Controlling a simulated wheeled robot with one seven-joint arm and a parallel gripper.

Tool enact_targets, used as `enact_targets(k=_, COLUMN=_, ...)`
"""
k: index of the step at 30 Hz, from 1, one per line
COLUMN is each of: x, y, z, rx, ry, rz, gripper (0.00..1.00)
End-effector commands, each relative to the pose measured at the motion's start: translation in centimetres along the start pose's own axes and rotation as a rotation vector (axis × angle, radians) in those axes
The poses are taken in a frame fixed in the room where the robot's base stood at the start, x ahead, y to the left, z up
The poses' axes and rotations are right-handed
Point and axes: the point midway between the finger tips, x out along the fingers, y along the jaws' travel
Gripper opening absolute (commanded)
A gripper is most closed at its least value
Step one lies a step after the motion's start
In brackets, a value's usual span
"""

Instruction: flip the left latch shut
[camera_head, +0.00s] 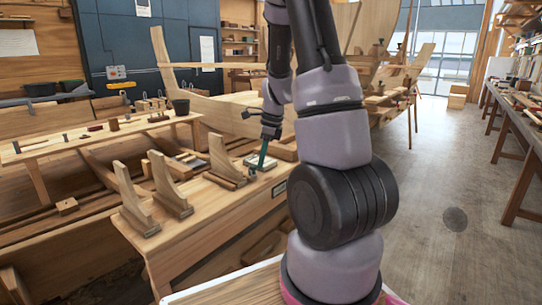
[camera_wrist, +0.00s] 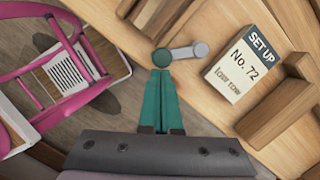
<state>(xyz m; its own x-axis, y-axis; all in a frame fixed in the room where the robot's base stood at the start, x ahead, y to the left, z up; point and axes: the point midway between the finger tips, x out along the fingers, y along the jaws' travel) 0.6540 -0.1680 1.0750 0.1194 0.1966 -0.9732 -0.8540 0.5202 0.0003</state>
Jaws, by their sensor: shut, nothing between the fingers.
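In the wrist view a small grey latch lever (camera_wrist: 184,52) lies by the bench edge, with a round grey end at right and a round green knob at left. It is too small to make out well in the head view. I see only one latch, and I cannot tell whether it is the left one. My gripper (camera_wrist: 161,72) has teal fingers held together, empty, with the tips just below the green knob. I cannot tell whether they touch it. In the head view my gripper (camera_head: 260,167) points down over the bench's far part.
On the bench (camera_head: 185,240) stand wooden brackets (camera_head: 168,188). Open floor (camera_head: 430,190) lies to the right.

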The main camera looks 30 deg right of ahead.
Motion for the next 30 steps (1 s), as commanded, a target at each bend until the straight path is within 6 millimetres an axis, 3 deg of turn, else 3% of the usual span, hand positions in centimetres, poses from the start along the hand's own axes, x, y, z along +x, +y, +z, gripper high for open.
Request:
enact_targets(k=21, x=1.0, y=1.4, z=4.2, rx=0.608, ry=0.001, rz=-0.146, gripper=0.0)
enact_targets(k=30, x=1.2, y=1.2, z=5.0, rx=0.666, ry=0.0, rz=-0.158, gripper=0.0)
